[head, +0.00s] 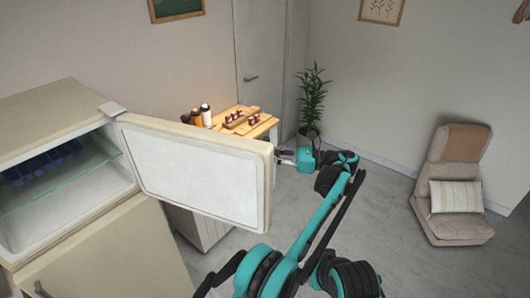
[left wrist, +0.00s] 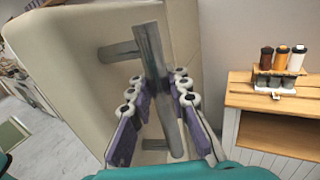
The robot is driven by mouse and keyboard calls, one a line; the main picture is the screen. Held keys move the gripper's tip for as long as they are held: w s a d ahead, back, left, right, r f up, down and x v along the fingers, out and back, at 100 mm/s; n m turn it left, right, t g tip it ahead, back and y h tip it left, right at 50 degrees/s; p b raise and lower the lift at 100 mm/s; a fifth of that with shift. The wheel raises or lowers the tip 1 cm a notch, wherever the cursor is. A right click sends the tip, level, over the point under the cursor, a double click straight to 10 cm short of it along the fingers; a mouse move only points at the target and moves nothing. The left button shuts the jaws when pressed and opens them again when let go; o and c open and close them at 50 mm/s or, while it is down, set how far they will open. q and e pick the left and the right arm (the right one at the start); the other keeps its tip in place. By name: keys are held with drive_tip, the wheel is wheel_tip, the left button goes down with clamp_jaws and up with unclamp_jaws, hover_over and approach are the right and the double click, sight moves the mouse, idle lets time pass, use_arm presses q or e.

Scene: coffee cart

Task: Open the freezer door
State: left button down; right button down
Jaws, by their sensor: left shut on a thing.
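The freezer door (head: 195,168) is swung wide open from its hinge, with its pale inner panel facing me in the head view. The freezer compartment (head: 90,185) is exposed, with a glass shelf and a dark blue ice tray (head: 42,162) in it. My left gripper (head: 284,156) is at the door's free edge, on its outer side. In the left wrist view my left gripper (left wrist: 158,118) is shut on the grey metal door handle (left wrist: 150,55), with its purple-padded fingers on both sides of the bar. My right gripper is not in view.
A wooden cart (left wrist: 285,98) with bottles (head: 205,116) stands behind the door. The lower fridge door (head: 110,260) is shut. A plant (head: 312,95) and a beige chair (head: 452,190) stand farther back. Open floor (head: 390,215) lies to the right.

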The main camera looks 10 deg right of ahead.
use_arm(q)
drive_tip(key=shift+d, duration=0.2)
drive_tip(key=c, duration=1.7)
unclamp_jaws()
drive_tip(key=shift+o, duration=1.4)
drive_tip(key=shift+d+r, duration=0.1)
